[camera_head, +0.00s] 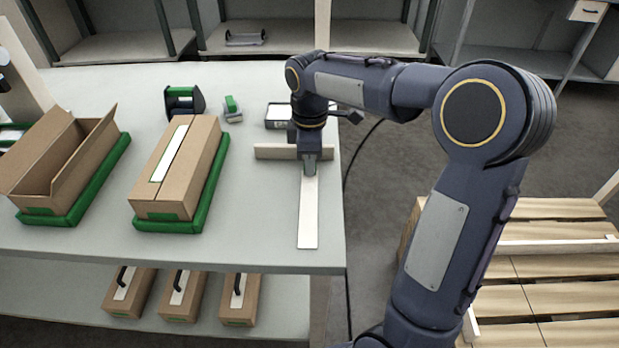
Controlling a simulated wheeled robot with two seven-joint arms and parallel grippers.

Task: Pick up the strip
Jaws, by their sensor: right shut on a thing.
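A long pale strip (308,222) lies along the right part of the grey table, its near end close to the front edge. My right gripper (309,171) points down at the strip's far end and is shut on it. The fingertips hide that end. Most of the strip appears to lie flat on the table, though I cannot tell whether its far end is lifted. My left gripper is not in view.
A low beige bar (272,152) stands behind the gripper. A closed carton (187,165) and an open carton (62,165) sit on green trays to the left. A tape dispenser (184,101) stands behind. A wooden pallet (550,270) is on the floor at right.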

